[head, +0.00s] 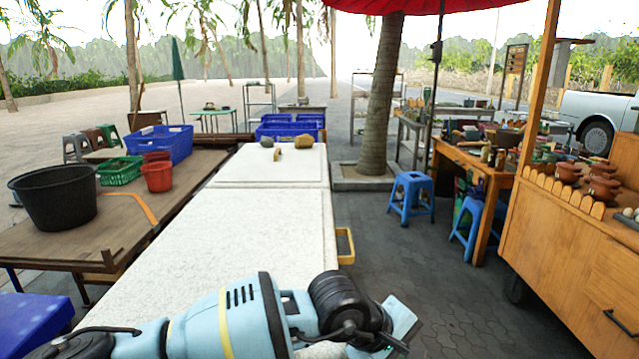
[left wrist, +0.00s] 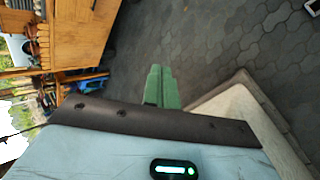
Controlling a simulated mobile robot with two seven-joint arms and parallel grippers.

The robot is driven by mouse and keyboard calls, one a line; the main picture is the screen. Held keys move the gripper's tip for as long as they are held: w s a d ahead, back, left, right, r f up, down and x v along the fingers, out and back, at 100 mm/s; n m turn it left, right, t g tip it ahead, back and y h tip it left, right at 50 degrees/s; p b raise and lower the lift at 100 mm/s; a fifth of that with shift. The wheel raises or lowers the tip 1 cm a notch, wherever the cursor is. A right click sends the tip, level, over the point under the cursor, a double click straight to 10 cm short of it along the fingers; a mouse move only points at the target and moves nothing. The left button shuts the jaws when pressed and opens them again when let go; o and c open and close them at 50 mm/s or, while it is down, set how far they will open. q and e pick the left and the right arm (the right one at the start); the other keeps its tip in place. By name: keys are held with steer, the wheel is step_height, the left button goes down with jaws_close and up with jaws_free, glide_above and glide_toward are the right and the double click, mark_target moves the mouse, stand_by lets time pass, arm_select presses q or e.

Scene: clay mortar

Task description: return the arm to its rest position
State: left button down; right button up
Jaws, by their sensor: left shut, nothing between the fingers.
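My left arm (head: 235,318) comes in from the lower left of the head view and lies across the near end of the long white table. Its wrist end (head: 400,322) reaches past the table's right edge, over the paving. In the left wrist view my left gripper (left wrist: 160,88) shows as two green fingers pressed together with nothing between them, above grey paving. My right gripper is in neither view.
A wooden cart (head: 580,230) with clay pots stands right. A blue stool (head: 411,195) and tree (head: 379,100) stand beyond. A black tub (head: 55,197) sits left. Paving between is clear.

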arm_select(q)
steer(key=s+d+r+n+g+h, duration=0.2)
steer(key=s+d+n+g+h, duration=0.25)
steer(key=s+n+h, duration=0.45)
steer(key=s+a+f+m+t+y+p, duration=0.1)
steer(key=a+f+m+t+y, duration=0.2)
steer(key=a+f+m+t, duration=0.45)
steer(key=s+a+f+m+t+y+p, duration=0.1)
steer(key=a+f+m+t+y, duration=0.25)
steer(key=a+m, duration=0.65)
steer(key=s+a+f+m+t+y+p, duration=0.15)
steer(key=a+f+m+t, duration=0.4)
steer(key=m, duration=0.65)
steer(key=s+a+f+n+g+y, duration=0.2)
steer(key=s+a+f+n, duration=0.4)
steer(key=s, duration=0.4)
steer(key=s+a+f+n+g+y, duration=0.3)
steer(key=s+a+f+n+y, duration=0.2)
steer(key=s+a, duration=0.5)
step_height(320, 180, down, 3)
steer(key=shift+s+a+r+n, duration=0.15)
steer(key=shift+s+a+n, duration=0.05)
steer(key=shift+n, duration=0.95)
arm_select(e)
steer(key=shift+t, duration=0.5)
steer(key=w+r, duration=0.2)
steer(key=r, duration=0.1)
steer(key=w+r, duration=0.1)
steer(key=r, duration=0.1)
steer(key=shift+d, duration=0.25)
